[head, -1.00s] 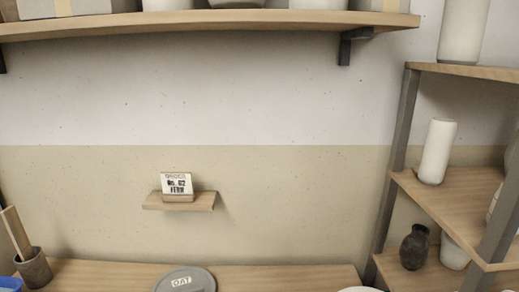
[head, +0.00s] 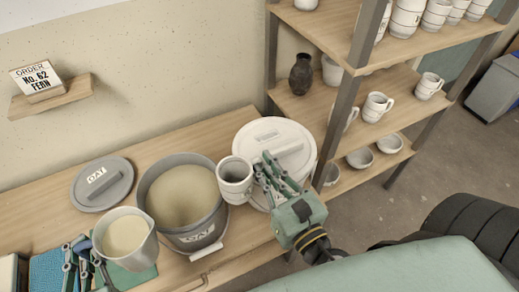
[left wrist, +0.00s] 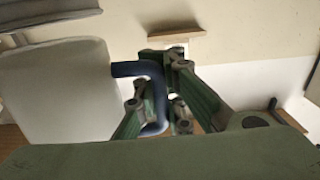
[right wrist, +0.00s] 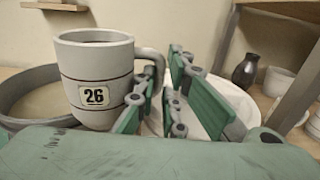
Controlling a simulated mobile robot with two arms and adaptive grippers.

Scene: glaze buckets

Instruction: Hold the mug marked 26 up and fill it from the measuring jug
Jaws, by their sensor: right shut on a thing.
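The mug marked 26 (right wrist: 95,75) is upright beside the glaze bucket. In the head view the mug (head: 235,182) looks empty inside. My right gripper (head: 268,172) is shut on its handle; the fingers also show in the right wrist view (right wrist: 160,90). The measuring jug (head: 127,238) holds cream glaze and is at the front left. Its blue handle (left wrist: 157,90) lies between the fingers of my left gripper (left wrist: 170,85); whether they grip it is unclear. My left gripper (head: 80,255) is partly cut off in the head view. I cannot tell whether the jug touches the mat.
The grey OAT bucket (head: 205,232) of glaze stands between jug and mug. Its OAT lid (head: 88,198) lies behind left. A white lidded container (head: 290,135) is behind my right gripper. A shelf rack (head: 345,60) with mugs and bowls stands right. An order card (head: 35,78) sits on a wall ledge.

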